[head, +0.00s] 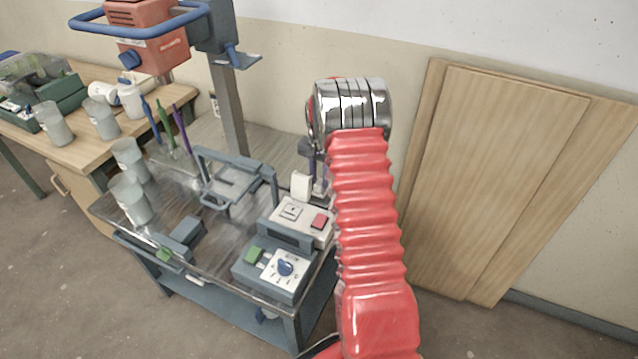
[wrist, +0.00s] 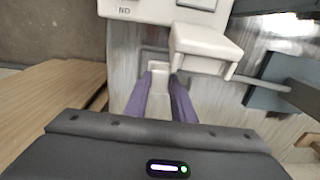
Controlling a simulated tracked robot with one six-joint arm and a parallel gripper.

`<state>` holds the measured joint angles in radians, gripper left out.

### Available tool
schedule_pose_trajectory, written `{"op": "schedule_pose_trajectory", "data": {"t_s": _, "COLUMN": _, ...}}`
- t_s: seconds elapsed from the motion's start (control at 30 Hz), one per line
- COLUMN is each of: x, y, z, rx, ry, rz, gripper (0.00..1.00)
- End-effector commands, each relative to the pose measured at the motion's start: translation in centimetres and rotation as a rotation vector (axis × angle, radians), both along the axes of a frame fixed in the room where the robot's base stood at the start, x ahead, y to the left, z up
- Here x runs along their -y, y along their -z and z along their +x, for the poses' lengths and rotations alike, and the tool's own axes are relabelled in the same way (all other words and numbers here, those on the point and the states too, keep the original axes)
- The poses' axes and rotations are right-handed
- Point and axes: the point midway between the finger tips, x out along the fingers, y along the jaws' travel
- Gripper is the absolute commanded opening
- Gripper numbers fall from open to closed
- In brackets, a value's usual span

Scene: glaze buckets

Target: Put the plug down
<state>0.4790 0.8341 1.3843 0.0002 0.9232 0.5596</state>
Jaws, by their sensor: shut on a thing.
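My gripper (head: 319,186) is low beside the rear of the bench stand, just right of a white block (head: 301,186). Its two purple fingers, seen in the wrist view (wrist: 160,85), are shut on a pale piece that appears to be the plug (wrist: 158,72). Much of this piece is hidden between the fingers, and its full shape is unclear. The white block (wrist: 205,42) shows close by the right fingertip in the wrist view; I cannot tell whether they touch. In the head view my red arm covers the area to the right of the gripper.
A white control box (head: 300,222) with a red button stands near the gripper. A dial unit (head: 275,270) is in front of it. Grey cups (head: 130,200) stand on the cart's left side. A mixer column (head: 228,105) rises behind. Wooden boards (head: 510,170) lean on the wall at right.

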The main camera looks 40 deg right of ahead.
Motion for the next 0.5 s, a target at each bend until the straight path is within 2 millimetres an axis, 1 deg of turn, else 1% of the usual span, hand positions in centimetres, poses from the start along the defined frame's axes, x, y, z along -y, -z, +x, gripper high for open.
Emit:
{"op": "schedule_pose_trajectory", "data": {"t_s": 0.03, "x": 0.0, "y": 0.7, "z": 0.0, "rx": -0.002, "ry": 0.0, "rz": 0.001, "gripper": 0.0}}
{"op": "schedule_pose_trajectory", "data": {"t_s": 0.13, "x": 0.0, "y": 1.5, "z": 0.0, "rx": 0.0, "ry": 0.0, "rz": 0.0, "gripper": 0.0}}
{"op": "schedule_pose_trajectory", "data": {"t_s": 0.5, "x": 0.1, "y": 1.8, "z": 0.0, "rx": 0.0, "ry": 0.001, "rz": 0.0, "gripper": 0.0}}
